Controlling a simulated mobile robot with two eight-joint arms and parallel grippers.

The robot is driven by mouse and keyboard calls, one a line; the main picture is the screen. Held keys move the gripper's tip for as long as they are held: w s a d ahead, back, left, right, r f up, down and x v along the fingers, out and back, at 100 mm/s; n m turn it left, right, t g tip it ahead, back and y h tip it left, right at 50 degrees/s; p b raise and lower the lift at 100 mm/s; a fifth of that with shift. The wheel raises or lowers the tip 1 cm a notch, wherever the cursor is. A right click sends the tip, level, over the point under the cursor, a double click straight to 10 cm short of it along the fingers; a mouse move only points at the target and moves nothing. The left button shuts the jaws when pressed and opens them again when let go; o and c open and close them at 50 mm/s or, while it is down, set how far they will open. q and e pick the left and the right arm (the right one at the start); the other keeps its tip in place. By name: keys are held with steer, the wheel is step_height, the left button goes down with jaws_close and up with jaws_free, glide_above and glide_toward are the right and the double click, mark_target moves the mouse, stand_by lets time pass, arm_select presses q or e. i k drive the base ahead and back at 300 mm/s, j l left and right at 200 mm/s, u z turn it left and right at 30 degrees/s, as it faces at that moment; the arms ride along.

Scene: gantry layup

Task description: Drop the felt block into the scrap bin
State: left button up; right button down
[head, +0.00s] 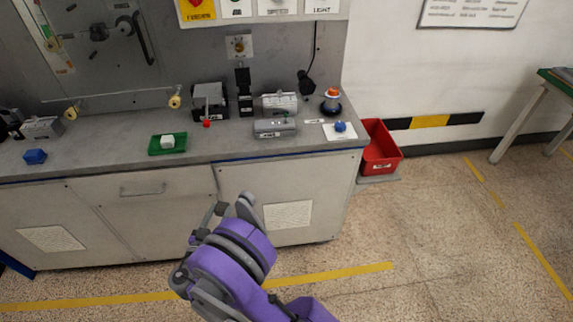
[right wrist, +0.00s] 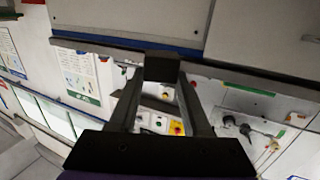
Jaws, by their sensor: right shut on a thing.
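My right gripper (head: 222,209) is in front of the bench cabinets, low and left of the bin. In the right wrist view its two fingers (right wrist: 162,72) are shut on a small dark block (right wrist: 161,65), which looks like the felt block. In the head view the block is small and hard to make out between the fingers. The red scrap bin (head: 391,163) stands at the right end of the bench, close to the wall. Its front and part of its inside show. My left gripper is not in view.
The grey bench (head: 110,148) carries a green tray (head: 155,150) with a white block, a blue knob-like piece (head: 340,127) on a white card, a blue block (head: 35,157) and several grey fixtures. Open floor (head: 430,230) lies right of the bench. A table (head: 520,120) stands far right.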

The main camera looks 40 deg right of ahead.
mark_target(371, 156)
steer(key=z, duration=1.15)
steer(key=i+z, duration=0.2)
steer(key=z, duration=1.1)
